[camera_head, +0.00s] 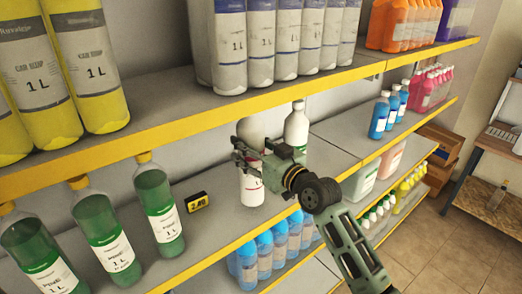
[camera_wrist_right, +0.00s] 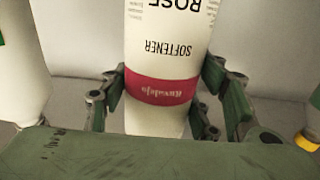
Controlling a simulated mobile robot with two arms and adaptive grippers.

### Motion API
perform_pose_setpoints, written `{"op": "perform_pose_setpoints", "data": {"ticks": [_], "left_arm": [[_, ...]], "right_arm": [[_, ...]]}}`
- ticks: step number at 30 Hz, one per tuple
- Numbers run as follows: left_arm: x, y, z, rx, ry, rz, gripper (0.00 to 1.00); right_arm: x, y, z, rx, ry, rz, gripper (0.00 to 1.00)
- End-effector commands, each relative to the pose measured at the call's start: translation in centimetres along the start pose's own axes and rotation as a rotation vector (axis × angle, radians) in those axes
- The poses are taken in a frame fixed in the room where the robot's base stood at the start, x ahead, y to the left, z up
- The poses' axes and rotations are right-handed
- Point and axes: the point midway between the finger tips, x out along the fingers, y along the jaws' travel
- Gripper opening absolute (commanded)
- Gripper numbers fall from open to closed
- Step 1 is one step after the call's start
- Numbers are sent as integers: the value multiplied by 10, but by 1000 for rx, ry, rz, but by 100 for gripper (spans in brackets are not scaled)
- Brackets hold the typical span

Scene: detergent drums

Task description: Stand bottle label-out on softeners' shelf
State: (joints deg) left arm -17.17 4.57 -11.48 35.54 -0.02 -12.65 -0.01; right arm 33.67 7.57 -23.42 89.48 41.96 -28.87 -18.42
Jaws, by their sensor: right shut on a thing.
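My right gripper (camera_head: 262,160) is shut on a white softener bottle (camera_head: 251,188) at the middle shelf, its fingers on either side of the bottle. In the right wrist view the bottle (camera_wrist_right: 160,118) stands between the two fingers (camera_wrist_right: 170,105); its red band and the words "SOFTENER" and "ROSE" face that camera, upside down in the picture. In the head view the gripper hides much of the bottle, and only a little red print shows. I cannot tell whether its base touches the shelf (camera_head: 215,228). My left gripper is not in view.
A white bottle (camera_head: 297,128) stands behind the gripper. Blue bottles (camera_head: 246,265) fill the shelf below. The upper shelf's yellow edge (camera_head: 190,122) overhangs. Bare shelf lies right of the gripper (camera_head: 340,135).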

Motion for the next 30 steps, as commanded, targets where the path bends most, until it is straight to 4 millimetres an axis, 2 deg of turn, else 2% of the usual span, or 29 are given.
{"op": "perform_pose_setpoints", "data": {"ticks": [1,3,12,24,25,30], "left_arm": [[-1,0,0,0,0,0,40],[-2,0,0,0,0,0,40],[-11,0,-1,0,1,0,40],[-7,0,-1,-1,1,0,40],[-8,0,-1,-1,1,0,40],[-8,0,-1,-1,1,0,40]], "right_arm": [[2,0,-7,-2,12,1,0],[3,0,-4,-1,11,1,0],[3,1,27,0,10,2,0],[3,1,33,-2,12,2,0],[3,0,38,0,1,1,57],[3,0,37,0,0,1,72]]}}
